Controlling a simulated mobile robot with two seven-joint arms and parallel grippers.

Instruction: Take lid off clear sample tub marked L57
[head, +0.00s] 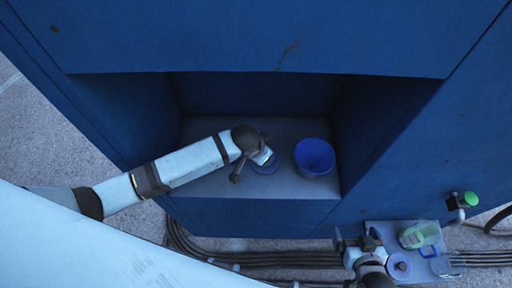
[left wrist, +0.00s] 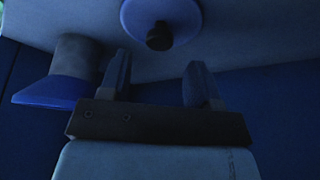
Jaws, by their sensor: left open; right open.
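A round blue lid with a dark knob (left wrist: 160,22) shows at the top of the left wrist view, beyond my left fingertips. In the head view its blue rim (head: 265,167) shows under my left gripper (head: 263,156), inside the cabinet recess. My left gripper is open, and the left wrist view shows its two fingers (left wrist: 160,82) apart with nothing between them. The tub's walls and any L57 mark cannot be made out. My right gripper (head: 357,238) is open at the left edge of a small grey shelf.
Recess walls close in on both sides. The grey shelf (head: 375,228) holds a green-and-clear container (head: 412,238). Cables (head: 285,256) run along the floor.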

